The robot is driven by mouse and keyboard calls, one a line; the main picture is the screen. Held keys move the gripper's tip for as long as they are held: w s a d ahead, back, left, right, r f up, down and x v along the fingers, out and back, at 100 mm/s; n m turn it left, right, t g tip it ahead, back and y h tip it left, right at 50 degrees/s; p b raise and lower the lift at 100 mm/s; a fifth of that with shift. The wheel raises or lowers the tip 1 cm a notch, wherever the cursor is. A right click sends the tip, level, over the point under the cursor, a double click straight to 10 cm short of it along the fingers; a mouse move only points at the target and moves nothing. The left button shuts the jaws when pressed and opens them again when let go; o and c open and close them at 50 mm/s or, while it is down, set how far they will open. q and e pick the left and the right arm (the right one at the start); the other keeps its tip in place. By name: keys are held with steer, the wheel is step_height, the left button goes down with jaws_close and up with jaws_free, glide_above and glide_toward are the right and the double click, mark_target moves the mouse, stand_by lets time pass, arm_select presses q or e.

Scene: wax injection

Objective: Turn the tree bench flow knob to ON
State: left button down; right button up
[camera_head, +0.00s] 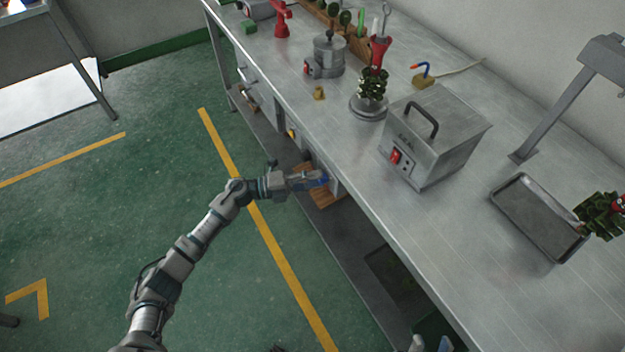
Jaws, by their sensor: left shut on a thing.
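My left gripper (312,181) reaches in from the left to the front edge of the metal bench (400,257). Its blue-tipped fingers are shut at a small grey panel (335,186) just under the bench top. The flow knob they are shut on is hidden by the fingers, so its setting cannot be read.
On the bench stand a steel box with a red switch (429,140), a lidded pot (329,57), a green wax tree (372,88) and a tray (511,224). A wooden piece (325,198) lies below the gripper. The green floor (180,150) is mostly clear.

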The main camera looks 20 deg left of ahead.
arm_select(q)
steer(key=shift+s+d+f+m+g+y+p, duration=0.15)
steer(key=shift+m+y+p, duration=0.1)
steer(key=shift+m, duration=0.5)
steer(key=shift+s+f+m+g+y+p, duration=0.15)
steer(key=shift+m+y+p, duration=0.1)
steer(key=shift+m, duration=0.5)
arm_select(e)
steer(key=shift+w+a+f+n+g+y, duration=0.2)
steer(key=shift+w+f+g, duration=0.15)
steer(key=shift+w+g, duration=0.25)
steer(key=shift+w+a+f+n+g+y, duration=0.1)
steer(key=shift+w+f+n+g, duration=0.1)
steer(key=shift+w+f+g, duration=0.25)
arm_select(q)
steer(key=shift+w, duration=0.1)
arm_select(e)
steer(key=shift+w, duration=0.2)
arm_select(q)
steer(key=c, duration=0.9)
jaws_free()
steer(key=shift+o, duration=0.2)
steer(key=shift+r, duration=0.1)
steer(key=v, duration=1.2)
arm_select(e)
steer(key=shift+s+r, duration=0.1)
